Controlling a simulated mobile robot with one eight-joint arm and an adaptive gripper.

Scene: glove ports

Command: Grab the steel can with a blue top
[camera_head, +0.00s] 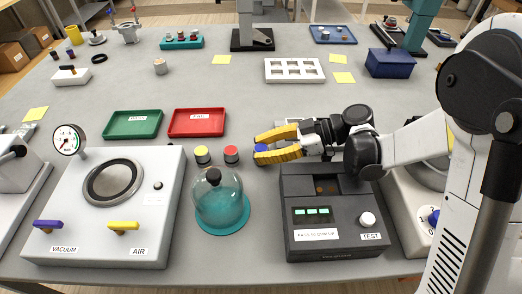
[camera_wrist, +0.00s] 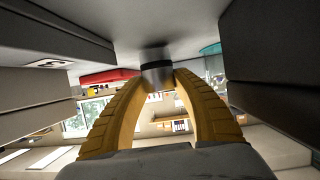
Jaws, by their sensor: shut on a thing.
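The steel can's blue top (camera_head: 261,148) shows between the yellow fingers of my gripper (camera_head: 264,147), right of the red-topped can. In the wrist view, the can's metal body (camera_wrist: 157,70) is between the two fingertips (camera_wrist: 163,82), which close on its sides. That view is upside down, and the can's far end seems to meet the grey table surface. Most of the can's body is hidden by the fingers in the head view.
A yellow-topped can (camera_head: 202,155) and a red-topped can (camera_head: 231,155) stand close on the left. A glass dome (camera_head: 220,202) is in front of them. A dark test box (camera_head: 335,215) lies just below my wrist. Red (camera_head: 197,134) and green (camera_head: 132,136) trays lie behind.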

